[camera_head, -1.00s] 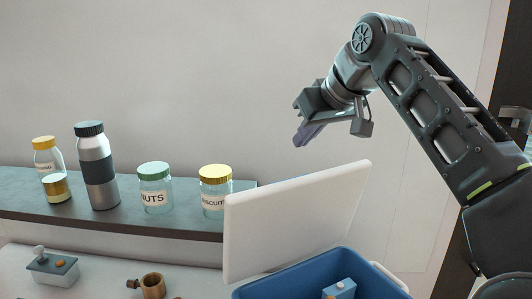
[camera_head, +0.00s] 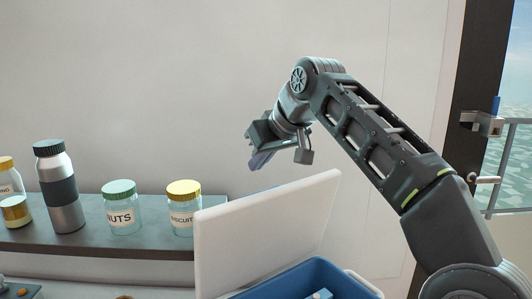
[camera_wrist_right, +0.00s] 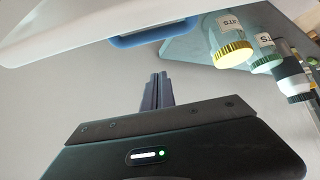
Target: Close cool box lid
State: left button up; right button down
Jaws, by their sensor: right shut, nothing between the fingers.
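The cool box is blue (camera_head: 312,277), at the bottom of the head view, cut off by the frame edge. Its white lid (camera_head: 262,235) stands open and raised. The lid also shows at the top of the right wrist view (camera_wrist_right: 75,28), with a blue part (camera_wrist_right: 155,39) at its edge. My right gripper (camera_head: 259,161) is shut and empty. In the head view it appears just above the lid's top edge, apart from it. Its closed fingers show in the wrist view (camera_wrist_right: 157,90), clear of the lid. My left gripper is not in view.
A shelf (camera_head: 80,240) left of the lid holds a biscuit jar (camera_head: 183,208), a nuts jar (camera_head: 121,208), a steel bottle (camera_head: 60,187) and another yellow-lidded jar (camera_head: 12,195). A plain wall (camera_head: 150,80) stands behind. A window (camera_head: 512,160) is at the right.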

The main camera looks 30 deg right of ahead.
jog(key=f, duration=0.2)
jog(key=s+f, duration=0.1)
jog(key=f, duration=0.1)
jog(key=shift+d+f, duration=0.1)
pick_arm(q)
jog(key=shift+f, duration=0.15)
pick_arm(e)
jog(key=shift+f, duration=0.15)
jog(key=shift+s, duration=0.1)
